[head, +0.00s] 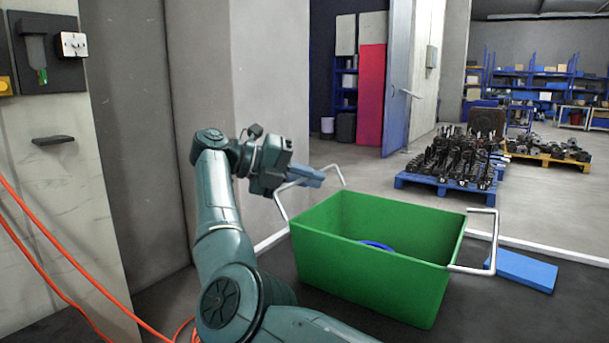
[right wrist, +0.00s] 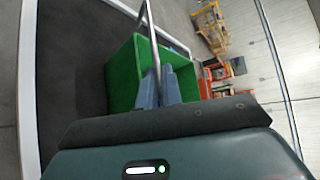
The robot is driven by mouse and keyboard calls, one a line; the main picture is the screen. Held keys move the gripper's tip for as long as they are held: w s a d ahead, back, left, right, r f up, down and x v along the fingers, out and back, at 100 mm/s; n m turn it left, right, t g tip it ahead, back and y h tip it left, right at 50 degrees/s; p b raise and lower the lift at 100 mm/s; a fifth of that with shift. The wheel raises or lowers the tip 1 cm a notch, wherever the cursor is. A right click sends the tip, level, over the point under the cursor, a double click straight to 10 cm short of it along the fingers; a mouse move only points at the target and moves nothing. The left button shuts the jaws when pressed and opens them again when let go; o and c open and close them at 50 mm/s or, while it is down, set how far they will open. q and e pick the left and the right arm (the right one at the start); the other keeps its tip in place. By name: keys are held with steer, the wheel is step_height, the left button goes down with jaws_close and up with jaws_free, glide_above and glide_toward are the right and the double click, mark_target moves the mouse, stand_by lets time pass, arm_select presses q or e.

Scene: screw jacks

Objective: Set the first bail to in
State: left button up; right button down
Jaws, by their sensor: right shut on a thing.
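A green crate (head: 370,275) stands on the dark surface and also shows in the right wrist view (right wrist: 122,78). It has a metal wire bail at each end. The left bail (head: 281,205) stands up and leans outward past the rim. The right bail (head: 494,242) sticks outward, about level with the rim. My right gripper (head: 318,177) is at the top bar of the left bail. In the right wrist view its blue fingers (right wrist: 158,88) are shut on this bail (right wrist: 152,42). Which bail counts as first is not marked. My left gripper is out of view.
A blue ring-like thing (head: 376,245) lies inside the crate, mostly hidden. A flat blue block (head: 521,270) lies right of the crate. Orange cables (head: 65,265) hang at the left wall. A blue pallet with dark parts (head: 445,185) stands on the floor behind.

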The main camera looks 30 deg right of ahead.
steer(key=s+m+t+y+b, duration=0.1)
steer(key=m+t+y+b, duration=0.1)
steer(key=shift+s+d+r+t, duration=0.1)
steer(key=shift+s+d+t, duration=0.2)
steer(key=shift+s+d, duration=0.1)
steer(key=shift+s+m+t+y+b, duration=0.2)
steer(key=shift+m+t+y+b, duration=0.1)
steer(key=shift+b, duration=0.3)
arm_select(q)
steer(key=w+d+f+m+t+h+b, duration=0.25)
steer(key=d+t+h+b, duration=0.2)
steer(key=b, duration=0.85)
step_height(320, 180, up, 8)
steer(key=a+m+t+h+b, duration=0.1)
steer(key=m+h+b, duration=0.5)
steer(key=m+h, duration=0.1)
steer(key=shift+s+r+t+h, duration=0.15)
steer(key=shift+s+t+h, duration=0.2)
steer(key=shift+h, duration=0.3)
arm_select(e)
steer(key=s+d+f+m+t+y, duration=0.2)
steer(key=s+f+m+t+y, duration=0.2)
steer(key=t, duration=0.9)
steer(key=shift+s+f+m+y, duration=0.2)
steer(key=shift+s+m+y, duration=0.15)
steer(key=shift+m, duration=1.55)
